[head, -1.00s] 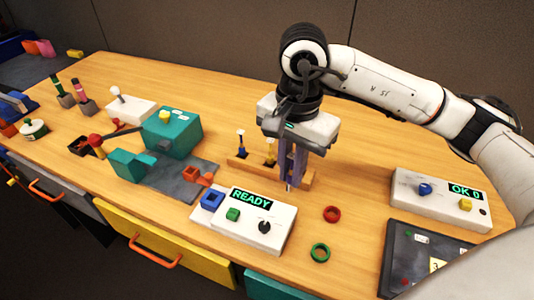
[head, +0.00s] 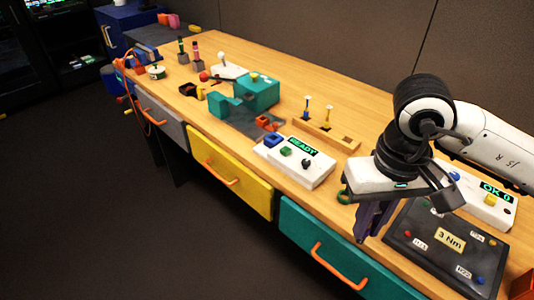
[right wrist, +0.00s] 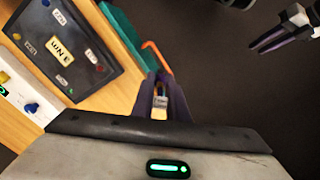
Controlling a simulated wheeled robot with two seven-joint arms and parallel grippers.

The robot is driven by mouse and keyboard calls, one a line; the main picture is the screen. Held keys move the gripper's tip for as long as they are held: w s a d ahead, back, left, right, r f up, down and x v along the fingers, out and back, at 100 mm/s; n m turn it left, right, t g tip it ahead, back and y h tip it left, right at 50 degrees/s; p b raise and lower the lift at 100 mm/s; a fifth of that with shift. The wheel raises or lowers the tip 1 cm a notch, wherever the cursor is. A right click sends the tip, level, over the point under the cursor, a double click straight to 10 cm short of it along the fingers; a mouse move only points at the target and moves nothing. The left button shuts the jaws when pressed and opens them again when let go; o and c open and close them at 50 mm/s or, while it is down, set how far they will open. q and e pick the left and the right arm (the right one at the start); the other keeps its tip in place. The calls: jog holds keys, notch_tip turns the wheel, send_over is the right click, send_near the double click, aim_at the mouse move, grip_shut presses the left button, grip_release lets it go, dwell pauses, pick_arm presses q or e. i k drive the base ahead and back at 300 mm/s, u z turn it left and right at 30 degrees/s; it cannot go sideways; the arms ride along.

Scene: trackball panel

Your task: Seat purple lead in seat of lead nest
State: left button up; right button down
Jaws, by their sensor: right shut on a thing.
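My right gripper (head: 368,228) hangs over the bench's front edge, left of the dark 3 Nm panel (head: 428,243). In the right wrist view its purple-grey fingers (right wrist: 161,92) are shut on a small grey-and-blue thing (right wrist: 160,101). The fingers hide most of it, and I cannot tell its kind. My left gripper (right wrist: 272,40) shows at the top right of the right wrist view, away from the bench; its jaw gap is unclear. I cannot make out a purple lead or a lead nest for certain.
A white READY box (head: 317,172), a teal fixture (head: 258,95) and a white OK box (head: 490,200) stand on the bench.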

aim_at(263, 122)
jog(key=z, duration=0.95)
jog(key=k, duration=0.15)
jog(key=u, duration=2.25)
jog(key=i, duration=1.45)
jog(key=z, duration=1.05)
jog(key=i, duration=0.75)
jog(key=z, duration=0.85)
